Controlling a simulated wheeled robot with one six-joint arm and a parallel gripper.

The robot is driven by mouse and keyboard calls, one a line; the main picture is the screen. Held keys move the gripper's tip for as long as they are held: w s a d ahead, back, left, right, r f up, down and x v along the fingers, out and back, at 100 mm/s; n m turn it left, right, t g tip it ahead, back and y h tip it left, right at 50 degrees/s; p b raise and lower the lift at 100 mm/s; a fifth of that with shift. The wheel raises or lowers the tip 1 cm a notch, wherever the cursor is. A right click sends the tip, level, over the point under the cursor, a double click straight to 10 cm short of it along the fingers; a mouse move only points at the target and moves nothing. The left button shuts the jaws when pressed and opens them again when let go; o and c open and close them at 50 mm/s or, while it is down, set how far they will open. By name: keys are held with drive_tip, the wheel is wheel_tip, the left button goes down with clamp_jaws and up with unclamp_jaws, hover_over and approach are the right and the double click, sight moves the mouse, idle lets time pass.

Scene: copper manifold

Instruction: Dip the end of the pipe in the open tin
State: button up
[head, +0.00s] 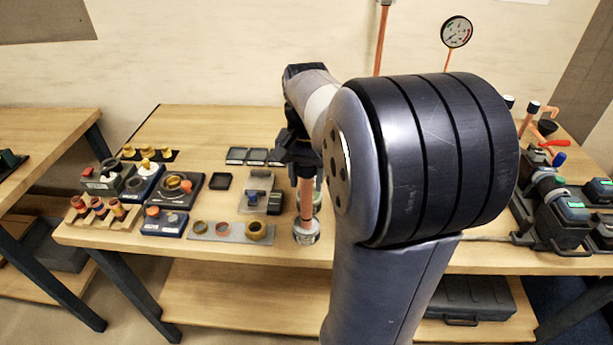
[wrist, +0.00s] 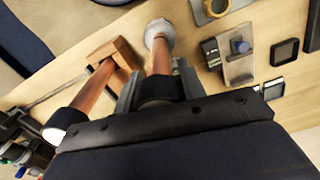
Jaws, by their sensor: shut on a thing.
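My gripper (head: 298,150) is shut on a copper pipe (head: 306,195), which hangs nearly upright below it. The pipe also shows between the fingers in the wrist view (wrist: 160,62). A small grey-white round tin (head: 306,232) stands near the front edge of the table, directly under the pipe. In the wrist view the pipe's far end meets this tin (wrist: 160,30). I cannot tell how deep the end sits in it or whether it touches the bottom. My arm hides the table just right of the tin.
Left of the tin lie a grey plate with rings (head: 230,230), a clear-topped holder (head: 257,190) and small black trays (head: 222,181). A wooden block (wrist: 118,55) bears another copper piece beside the held pipe. Black machines (head: 565,215) stand at the right.

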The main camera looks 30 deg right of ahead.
drive_tip(key=shift+f, duration=0.55)
idle(1.4)
wheel_tip(320, 180, up, 7)
drive_tip(key=p, duration=0.6)
drive_tip(key=shift+r, duration=0.1)
idle(0.9)
